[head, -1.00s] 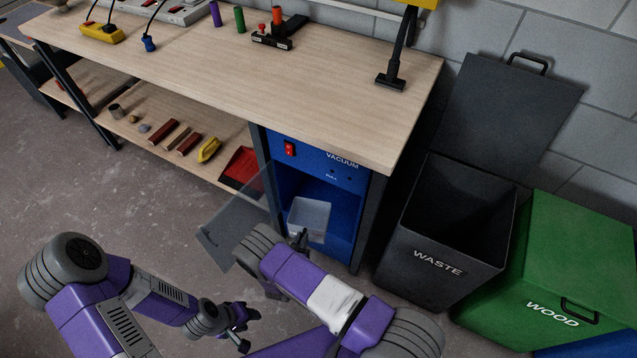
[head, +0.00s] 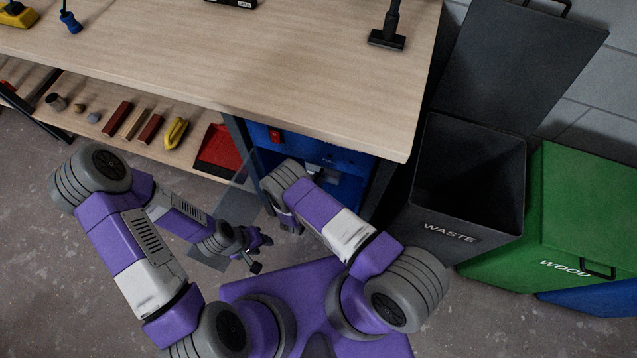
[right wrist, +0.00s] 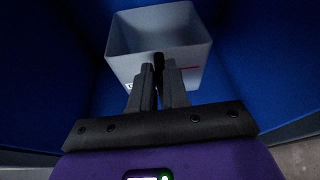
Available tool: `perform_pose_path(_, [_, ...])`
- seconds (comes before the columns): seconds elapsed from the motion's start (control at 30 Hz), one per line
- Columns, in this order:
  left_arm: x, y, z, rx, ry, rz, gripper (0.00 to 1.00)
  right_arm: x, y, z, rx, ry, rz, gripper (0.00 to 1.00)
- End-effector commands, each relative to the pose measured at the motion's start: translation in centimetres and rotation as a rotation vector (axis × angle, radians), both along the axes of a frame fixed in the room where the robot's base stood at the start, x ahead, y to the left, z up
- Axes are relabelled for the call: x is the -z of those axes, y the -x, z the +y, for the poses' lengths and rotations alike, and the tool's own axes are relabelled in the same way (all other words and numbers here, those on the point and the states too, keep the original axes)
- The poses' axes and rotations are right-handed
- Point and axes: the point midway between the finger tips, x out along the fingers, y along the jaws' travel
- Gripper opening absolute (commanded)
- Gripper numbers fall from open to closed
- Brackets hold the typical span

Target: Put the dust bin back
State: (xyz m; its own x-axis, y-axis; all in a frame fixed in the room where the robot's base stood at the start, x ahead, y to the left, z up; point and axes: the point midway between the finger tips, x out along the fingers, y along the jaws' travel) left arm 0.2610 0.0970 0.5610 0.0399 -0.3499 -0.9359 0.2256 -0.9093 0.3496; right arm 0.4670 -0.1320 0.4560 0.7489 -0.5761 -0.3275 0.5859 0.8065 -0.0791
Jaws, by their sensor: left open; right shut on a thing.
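The dust bin (right wrist: 127,66) is a pale, open-topped box inside the blue vacuum cabinet, seen close in the right wrist view. My right gripper (right wrist: 160,66) is shut on the middle of its near wall, at a small dark part. The bin looks empty. In the head view my right arm hides most of the bin and the gripper. The blue vacuum cabinet (head: 352,160) stands under the bench's right end, its clear door (head: 232,198) swung open to the left. My left gripper (head: 262,254) is open and empty, out in front of the door.
The bench top (head: 250,70) overhangs the cabinet. The black waste bin (head: 425,200) stands open right of it, beside the green wood bin (head: 575,200). A red dustpan (head: 215,150) and wood pieces lie on the low shelf (head: 90,125). Floor at left is clear.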

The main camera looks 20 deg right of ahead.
Motion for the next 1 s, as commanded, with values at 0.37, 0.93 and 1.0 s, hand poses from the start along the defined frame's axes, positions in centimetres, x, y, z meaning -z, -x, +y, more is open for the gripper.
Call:
perform_pose_path(0.37, [1.7, 0.0, 0.0, 0.001, 0.000, -0.001, 0.43, 3.6, -0.1, 0.0, 0.000, 0.001, -0.003, 0.00])
perform_pose_path(0.93, [1.6, -0.1, 0.0, 0.001, 0.001, -0.001, 0.43, 3.7, 0.0, 0.0, 0.000, 0.000, 0.000, 0.40])
perform_pose_path(1.0, [1.6, -0.1, 0.0, 0.001, 0.001, -0.001, 0.43, 3.7, 0.0, 0.0, 0.000, -0.001, -0.001, 0.40])
